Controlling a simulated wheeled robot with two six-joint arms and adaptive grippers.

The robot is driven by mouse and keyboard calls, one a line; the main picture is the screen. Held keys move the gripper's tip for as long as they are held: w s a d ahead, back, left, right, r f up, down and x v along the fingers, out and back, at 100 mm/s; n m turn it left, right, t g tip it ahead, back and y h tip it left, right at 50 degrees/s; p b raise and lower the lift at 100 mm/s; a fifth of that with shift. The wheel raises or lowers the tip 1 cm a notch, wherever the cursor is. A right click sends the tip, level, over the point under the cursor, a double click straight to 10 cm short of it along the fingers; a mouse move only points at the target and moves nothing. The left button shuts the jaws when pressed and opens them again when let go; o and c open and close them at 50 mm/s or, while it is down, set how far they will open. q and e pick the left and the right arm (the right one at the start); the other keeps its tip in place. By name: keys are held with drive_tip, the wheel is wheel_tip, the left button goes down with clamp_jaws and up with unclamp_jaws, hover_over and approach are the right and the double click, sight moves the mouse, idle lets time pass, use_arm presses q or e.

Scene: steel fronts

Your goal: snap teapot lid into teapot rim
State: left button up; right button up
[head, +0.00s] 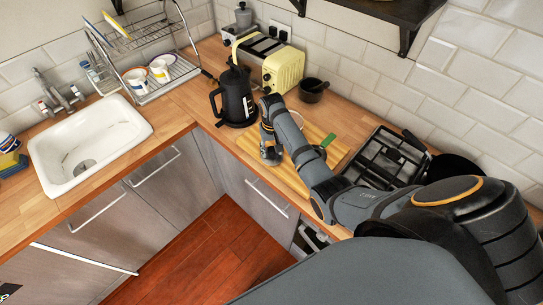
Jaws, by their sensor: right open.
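I cannot clearly pick out a teapot or its lid; my right arm covers part of the worktop. A black kettle-like pot (235,98) with a handle on its left stands upright in the worktop corner. My right gripper (270,153) is open, pointing down over the left end of the wooden board (288,174), to the right of and nearer than the black pot. I cannot tell whether anything lies between its fingers. A pale round thing (297,119) shows partly behind my right arm. My left gripper is out of view.
A yellow toaster (283,72) and a dark mortar (312,91) stand behind my arm. A green-ended utensil (326,141) is on the board. A black cutlery tray (387,155) lies to the right. The sink (88,145) and dish rack (150,55) are left.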

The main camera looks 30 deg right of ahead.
sight(272, 149)
drive_tip(key=shift+w+d+f, duration=0.1)
drive_tip(key=c, duration=0.9)
drive_tip(key=shift+r, duration=0.25)
wheel_tip(272, 149, up, 2)
drive_tip(key=shift+r+p, duration=0.2)
drive_tip(key=shift+p, duration=0.7)
drive_tip(key=shift+r, duration=1.1)
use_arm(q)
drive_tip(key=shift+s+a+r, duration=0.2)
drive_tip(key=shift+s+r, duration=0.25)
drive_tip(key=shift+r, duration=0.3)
use_arm(e)
drive_tip(key=shift+f, duration=0.1)
